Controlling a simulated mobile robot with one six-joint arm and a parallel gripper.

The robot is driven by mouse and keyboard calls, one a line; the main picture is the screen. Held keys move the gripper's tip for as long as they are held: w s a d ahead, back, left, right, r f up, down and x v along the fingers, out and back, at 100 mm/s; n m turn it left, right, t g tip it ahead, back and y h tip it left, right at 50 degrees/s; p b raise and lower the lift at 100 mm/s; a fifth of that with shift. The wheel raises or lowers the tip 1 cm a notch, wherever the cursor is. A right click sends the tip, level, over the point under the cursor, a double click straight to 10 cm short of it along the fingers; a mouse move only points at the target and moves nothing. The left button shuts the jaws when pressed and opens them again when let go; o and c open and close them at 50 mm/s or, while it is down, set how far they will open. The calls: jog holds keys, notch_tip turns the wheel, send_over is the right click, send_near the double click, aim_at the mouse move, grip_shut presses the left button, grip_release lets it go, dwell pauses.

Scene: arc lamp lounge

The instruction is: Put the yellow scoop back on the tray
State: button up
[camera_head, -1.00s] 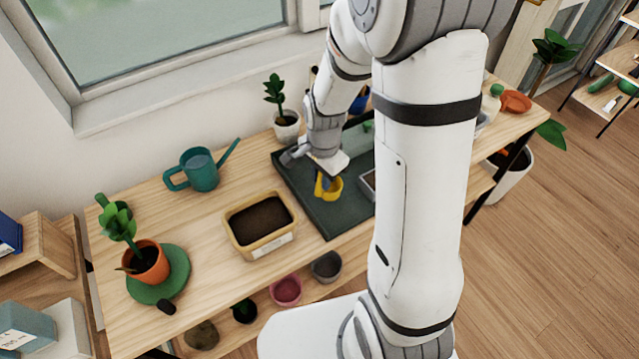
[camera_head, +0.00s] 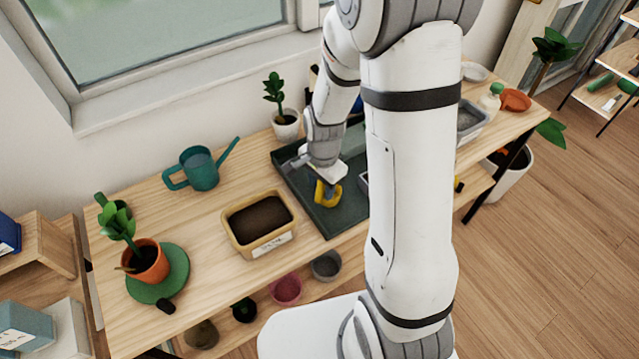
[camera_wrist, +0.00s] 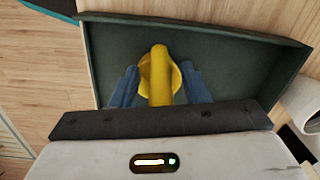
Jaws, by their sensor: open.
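The yellow scoop (camera_head: 327,194) is over the dark green tray (camera_head: 322,222) on the wooden bench and appears to lie on its floor. In the wrist view the scoop (camera_wrist: 158,72) has its handle pointing toward my wrist, and the tray (camera_wrist: 225,60) floor is behind it. My gripper (camera_wrist: 160,88) is open, with one blue finger on each side of the scoop and a gap showing on both sides. In the head view my gripper (camera_head: 324,186) is low over the tray, and its fingers are mostly hidden.
A soil-filled tan planter (camera_head: 262,246) stands left of the tray. A teal watering can (camera_head: 200,170) and a white-potted plant (camera_head: 286,124) stand behind. A grey bin (camera_head: 470,122) is at right. My arm hides part of the tray. Bare bench lies around the planter.

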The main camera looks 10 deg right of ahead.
jog(key=shift+r, duration=0.1)
jog(key=r, duration=1.2)
jog(key=shift+s+d+r, duration=0.15)
jog(key=shift+s, duration=0.15)
jog(key=s+d+r+n+t, duration=0.2)
jog(key=s+r+n, duration=0.7)
jog(key=s+n, duration=0.3)
jog(key=shift+s+t, duration=0.3)
jog(key=shift+s, duration=0.15)
jog(key=shift+c, duration=0.5)
jog(key=shift+s, duration=0.1)
